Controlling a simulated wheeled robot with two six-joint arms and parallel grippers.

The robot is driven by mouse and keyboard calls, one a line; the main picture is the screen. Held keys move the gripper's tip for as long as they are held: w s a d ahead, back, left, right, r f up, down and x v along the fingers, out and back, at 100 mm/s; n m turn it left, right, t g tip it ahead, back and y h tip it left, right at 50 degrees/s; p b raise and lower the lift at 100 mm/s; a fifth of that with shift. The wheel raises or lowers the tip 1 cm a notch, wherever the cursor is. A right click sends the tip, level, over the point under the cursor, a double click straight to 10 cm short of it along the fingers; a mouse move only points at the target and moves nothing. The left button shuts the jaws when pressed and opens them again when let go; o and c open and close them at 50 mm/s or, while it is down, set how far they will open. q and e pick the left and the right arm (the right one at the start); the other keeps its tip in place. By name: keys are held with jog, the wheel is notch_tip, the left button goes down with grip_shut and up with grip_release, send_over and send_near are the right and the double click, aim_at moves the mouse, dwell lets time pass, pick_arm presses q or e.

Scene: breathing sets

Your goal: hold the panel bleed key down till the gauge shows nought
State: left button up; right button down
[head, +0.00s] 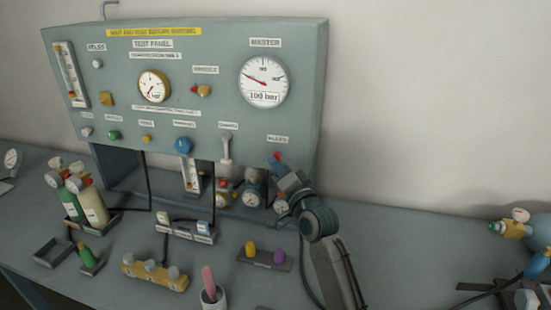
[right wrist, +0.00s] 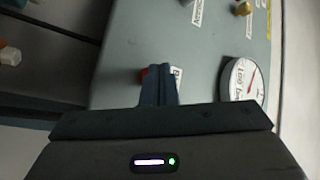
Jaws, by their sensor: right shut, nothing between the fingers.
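The grey-green test panel (head: 220,60) stands at the back of the bench in the head view. Its round white master gauge (head: 263,80), marked 100 bar, has its needle pointing up and left; the exact reading is too small to tell. The red bleed key (head: 275,156) is at the panel's lower right, under a small label. My right gripper (head: 281,166) is shut and empty, with its tips at the key. In the right wrist view the closed fingers (right wrist: 160,86) cover most of the red key (right wrist: 145,74); I cannot tell whether it is pressed. My left gripper is out of view.
A blue knob (head: 183,146) and a grey lever (head: 226,149) sit left of the key. Small regulators (head: 253,187) stand below the panel. A yellow block (head: 155,277), a cup (head: 213,297) and cylinders (head: 93,206) crowd the bench. Bench right of my arm is mostly clear.

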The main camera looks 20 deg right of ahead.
jog(key=shift+w+d+r, duration=0.1)
jog(key=shift+w+d, duration=0.2)
jog(key=shift+w, duration=0.2)
dwell(0.6)
jog(key=shift+s, duration=0.1)
dwell(4.7)
jog(key=shift+s+a+p, duration=0.3)
jog(key=shift+s+a, duration=0.2)
jog(key=shift+s, duration=0.2)
jog(key=shift+s+a+p, duration=0.25)
jog(key=shift+s+a, duration=0.45)
jog(key=shift+s, duration=0.35)
jog(key=shift+s+a+p, duration=0.25)
jog(key=shift+s+a, duration=0.45)
jog(key=shift+s, duration=0.3)
